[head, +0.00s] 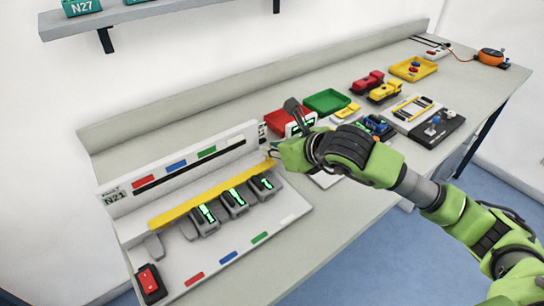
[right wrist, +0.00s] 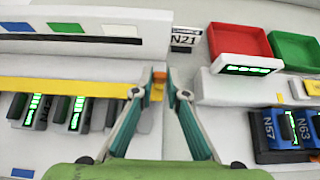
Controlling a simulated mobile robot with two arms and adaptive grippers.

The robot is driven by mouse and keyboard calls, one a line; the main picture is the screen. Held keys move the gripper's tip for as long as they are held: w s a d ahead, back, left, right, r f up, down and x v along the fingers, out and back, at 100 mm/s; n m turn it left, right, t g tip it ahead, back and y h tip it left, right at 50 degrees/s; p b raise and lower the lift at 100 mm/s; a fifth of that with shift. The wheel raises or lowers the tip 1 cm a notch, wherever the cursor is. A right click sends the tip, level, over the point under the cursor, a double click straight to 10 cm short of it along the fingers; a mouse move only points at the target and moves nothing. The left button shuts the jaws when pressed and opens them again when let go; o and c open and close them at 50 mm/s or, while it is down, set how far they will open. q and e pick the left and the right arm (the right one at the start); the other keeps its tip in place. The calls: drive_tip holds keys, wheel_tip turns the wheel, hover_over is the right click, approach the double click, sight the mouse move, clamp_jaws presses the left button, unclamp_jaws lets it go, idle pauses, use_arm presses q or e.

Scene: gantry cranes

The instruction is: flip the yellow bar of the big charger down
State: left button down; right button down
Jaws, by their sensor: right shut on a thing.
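The big charger (head: 292,203) is a long white unit marked N21 at the left of the bench. Its yellow bar (head: 188,205) runs lengthwise along it, just behind several grey batteries (head: 234,201) with lit green displays. My right gripper (head: 271,150) is at the bar's right end. In the right wrist view its two fingers (right wrist: 159,76) are closed around the orange-yellow end of the yellow bar (right wrist: 66,86). The fingers partly hide that end. The batteries (right wrist: 74,113) stand in front of the bar there. My left gripper is not in view.
A red switch (head: 148,280) is at the charger's front left. Right of the charger are a red tray (right wrist: 240,40), a green tray (right wrist: 295,47), a small white charger (right wrist: 246,86) and blue batteries (right wrist: 275,130). Toy cars (head: 384,91) and a yellow tray (head: 413,68) stand farther right.

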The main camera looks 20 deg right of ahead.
idle(0.5)
drive_tip(key=c, duration=2)
unclamp_jaws()
drive_tip(key=shift+s+r, duration=0.1)
drive_tip(key=v, duration=1.2)
